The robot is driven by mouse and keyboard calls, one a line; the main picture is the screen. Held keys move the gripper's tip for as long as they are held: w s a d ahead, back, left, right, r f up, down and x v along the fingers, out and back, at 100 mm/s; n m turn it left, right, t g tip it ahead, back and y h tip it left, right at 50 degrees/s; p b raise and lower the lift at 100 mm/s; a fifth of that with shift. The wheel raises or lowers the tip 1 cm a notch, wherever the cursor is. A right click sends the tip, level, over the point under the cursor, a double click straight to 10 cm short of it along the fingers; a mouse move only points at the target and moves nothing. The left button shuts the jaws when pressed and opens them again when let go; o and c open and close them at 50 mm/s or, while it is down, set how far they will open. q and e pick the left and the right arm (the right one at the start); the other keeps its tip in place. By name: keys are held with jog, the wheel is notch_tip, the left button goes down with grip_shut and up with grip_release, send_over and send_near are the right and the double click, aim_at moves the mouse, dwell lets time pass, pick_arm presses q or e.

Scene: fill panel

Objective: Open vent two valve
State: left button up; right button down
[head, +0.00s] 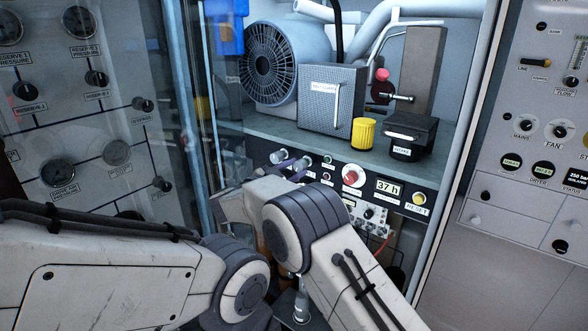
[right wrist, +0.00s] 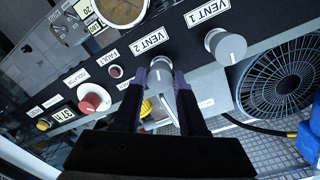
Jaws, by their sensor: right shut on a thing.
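The vent two valve is a light grey knob (right wrist: 160,72) beside the "VENT 2" label (right wrist: 147,41) in the right wrist view, which is turned upside down. My right gripper (right wrist: 161,80) has one dark finger on each side of this knob and is shut on it. In the head view my right gripper (head: 293,168) reaches the lower panel and partly hides the knob. The similar vent one knob (right wrist: 225,46) is apart from the fingers. In the head view my left arm comes in from the left; its gripper does not show.
The same panel holds a red knob (head: 350,176), a "37 h" display (head: 388,188) and a yellow reset button (head: 419,198). A clear door (head: 203,110) stands at the left.

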jog(key=shift+a, duration=0.1)
jog(key=shift+c, duration=2.3)
grip_release()
